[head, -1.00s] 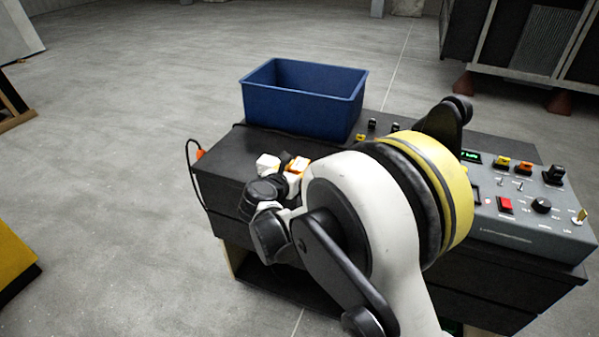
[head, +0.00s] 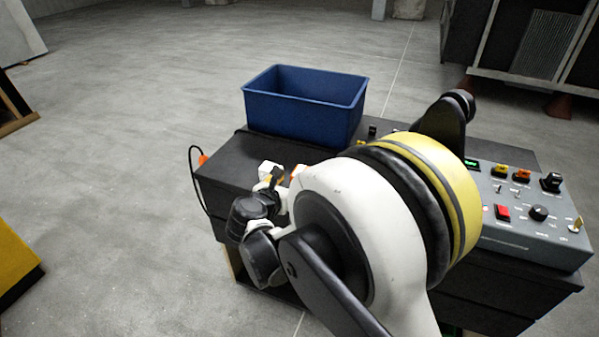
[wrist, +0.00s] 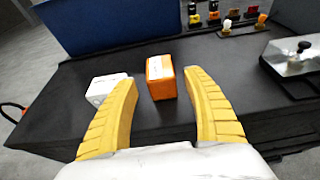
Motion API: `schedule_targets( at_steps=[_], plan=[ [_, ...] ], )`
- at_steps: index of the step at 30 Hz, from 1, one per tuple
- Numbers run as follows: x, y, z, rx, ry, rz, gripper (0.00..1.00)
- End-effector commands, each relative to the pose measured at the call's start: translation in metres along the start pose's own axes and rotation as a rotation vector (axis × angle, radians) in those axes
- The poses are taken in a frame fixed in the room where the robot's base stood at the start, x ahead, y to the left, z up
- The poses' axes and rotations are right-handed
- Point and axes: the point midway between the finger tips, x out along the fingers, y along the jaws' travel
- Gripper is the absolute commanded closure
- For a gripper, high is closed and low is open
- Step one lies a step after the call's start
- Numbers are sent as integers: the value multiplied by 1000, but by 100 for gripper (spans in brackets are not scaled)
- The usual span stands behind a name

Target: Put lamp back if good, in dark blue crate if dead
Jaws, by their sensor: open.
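The dark blue crate (head: 300,113) stands at the back left of the black bench, and part of its wall shows in the wrist view (wrist: 120,22). My gripper (wrist: 160,77) is open, its yellow fingers pointing over the bench. An orange block with a white top (wrist: 161,82) shows between the fingertips, with gaps on both sides. I cannot tell whether it is level with the fingers or below them. A white block (wrist: 106,88) lies beside the left finger; it also shows in the head view (head: 270,169). I cannot tell which thing is the lamp.
A grey control panel (head: 522,233) with switches and knobs covers the bench's right part. In the wrist view, small coloured posts (wrist: 226,25) stand at the back and a silver latched box (wrist: 297,60) at the right. A black cable (head: 193,180) hangs at the left edge.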

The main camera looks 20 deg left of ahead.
Motion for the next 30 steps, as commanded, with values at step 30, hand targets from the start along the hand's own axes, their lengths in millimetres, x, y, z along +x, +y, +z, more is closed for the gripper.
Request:
schedule_targets(
  at_steps=[30],
  plan=[
    [-54,-142,63,618,178,-175,41]
  ],
)
